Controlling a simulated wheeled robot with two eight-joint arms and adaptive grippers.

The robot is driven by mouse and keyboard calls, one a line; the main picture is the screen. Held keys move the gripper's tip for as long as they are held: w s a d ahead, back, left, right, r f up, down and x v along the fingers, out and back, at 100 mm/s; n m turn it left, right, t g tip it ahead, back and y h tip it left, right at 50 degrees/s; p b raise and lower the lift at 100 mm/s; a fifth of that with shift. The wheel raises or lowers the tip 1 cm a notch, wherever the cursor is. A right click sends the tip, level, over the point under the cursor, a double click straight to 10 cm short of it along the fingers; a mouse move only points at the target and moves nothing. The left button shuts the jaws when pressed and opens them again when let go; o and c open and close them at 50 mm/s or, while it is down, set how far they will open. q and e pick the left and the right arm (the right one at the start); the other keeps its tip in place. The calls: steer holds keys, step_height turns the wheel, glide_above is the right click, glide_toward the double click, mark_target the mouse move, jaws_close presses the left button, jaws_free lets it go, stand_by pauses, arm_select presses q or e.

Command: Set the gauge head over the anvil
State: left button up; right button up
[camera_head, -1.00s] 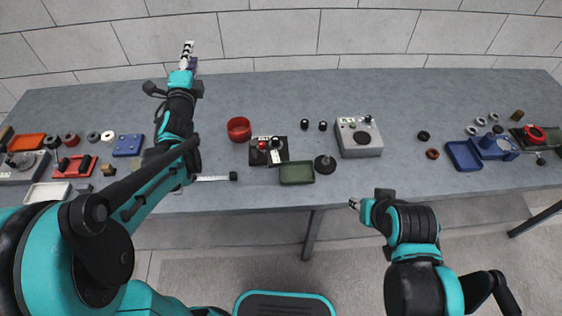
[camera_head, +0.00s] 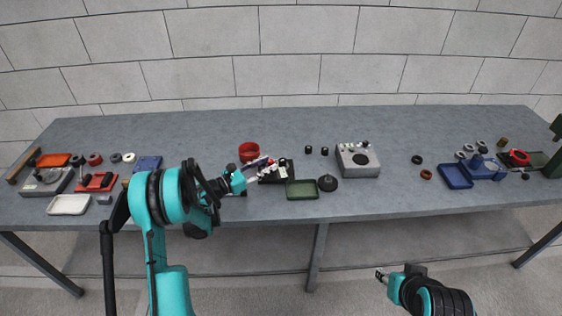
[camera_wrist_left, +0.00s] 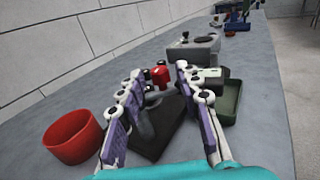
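A black base plate (camera_wrist_left: 155,130) on the table carries a small red-topped piece (camera_wrist_left: 160,74) and a pale block with a dark top (camera_wrist_left: 207,79). I cannot tell for certain which is the gauge head or the anvil. My left gripper (camera_head: 266,167) is at the plate in the head view. In the left wrist view its fingers (camera_wrist_left: 158,80) are spread, with the red-topped piece in line between them. Contact cannot be told. The left finger and gripper partly hide the plate. My right gripper (camera_head: 380,274) is small, below the table's front edge, far from the plate.
A red bowl (camera_head: 249,152) stands just behind left of the plate. A green tray (camera_head: 302,190) and black round stand (camera_head: 328,184) are to its right. A grey box (camera_head: 358,160) stands further right. The table's back strip is clear.

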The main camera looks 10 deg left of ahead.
mark_target(273, 161)
arm_select(q)
steer(key=b+x, duration=0.1)
steer(key=x, duration=0.5)
steer(key=shift+w, duration=0.1)
jaws_close()
